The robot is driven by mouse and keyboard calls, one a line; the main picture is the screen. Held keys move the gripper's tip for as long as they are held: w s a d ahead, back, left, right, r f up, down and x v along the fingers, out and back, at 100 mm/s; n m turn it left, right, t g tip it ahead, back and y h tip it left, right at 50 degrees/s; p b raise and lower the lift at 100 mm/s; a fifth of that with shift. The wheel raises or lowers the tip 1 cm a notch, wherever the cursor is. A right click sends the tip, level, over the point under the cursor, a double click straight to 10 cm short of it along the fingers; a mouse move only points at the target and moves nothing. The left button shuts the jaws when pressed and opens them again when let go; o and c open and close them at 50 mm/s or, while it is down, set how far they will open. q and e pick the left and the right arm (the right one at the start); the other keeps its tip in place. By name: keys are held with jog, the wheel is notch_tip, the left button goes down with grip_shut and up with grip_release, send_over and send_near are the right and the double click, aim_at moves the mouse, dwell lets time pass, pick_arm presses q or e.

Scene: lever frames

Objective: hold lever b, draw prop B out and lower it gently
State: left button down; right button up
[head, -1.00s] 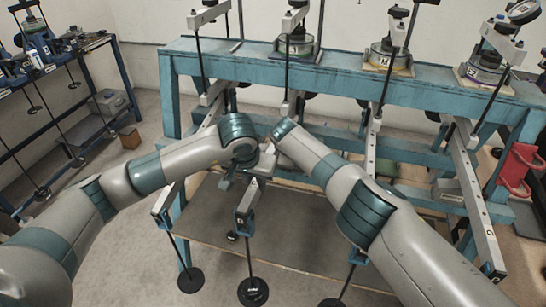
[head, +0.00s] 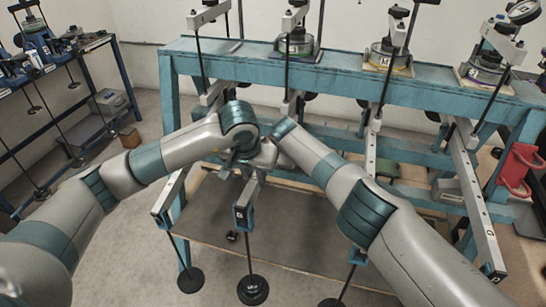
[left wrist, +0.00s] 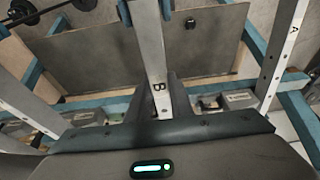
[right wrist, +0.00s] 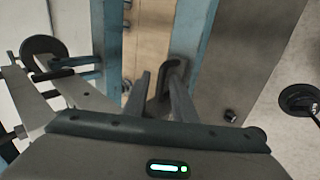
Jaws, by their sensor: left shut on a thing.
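Lever b (head: 247,192) is a pale bar marked B, with a dark rod and round weight (head: 253,289) hanging from its near end. My left gripper (head: 243,168) is shut on it; in the left wrist view the fingers (left wrist: 160,98) flank the bar (left wrist: 150,55) just by the letter B. My right gripper (right wrist: 160,85) reaches in under the blue beam; its fingers stand apart with a dark, bent piece (right wrist: 165,82) between or just beyond them. I cannot tell whether that piece is prop B or whether the fingers touch it. The right fingertips are hidden in the head view.
The blue frame (head: 300,65) carries other levers, one to the left (head: 170,192) and one to the right marked D (head: 475,205), with hanging weights. A grey board (head: 300,235) lies below. A red bracket (head: 516,168) is at the right, and a blue rack (head: 60,60) stands at the far left.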

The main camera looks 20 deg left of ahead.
jog(key=shift+d+f, duration=0.4)
jog(key=shift+f, duration=0.05)
grip_shut()
pick_arm(q)
jog(key=shift+w, duration=0.15)
pick_arm(e)
jog(key=shift+a, duration=0.15)
pick_arm(q)
jog(key=shift+w, duration=0.1)
jog(key=shift+w+r, duration=0.15)
pick_arm(e)
jog(key=shift+d, duration=1.5)
pick_arm(q)
jog(key=shift+a, duration=0.1)
pick_arm(e)
jog(key=shift+d, duration=1.9)
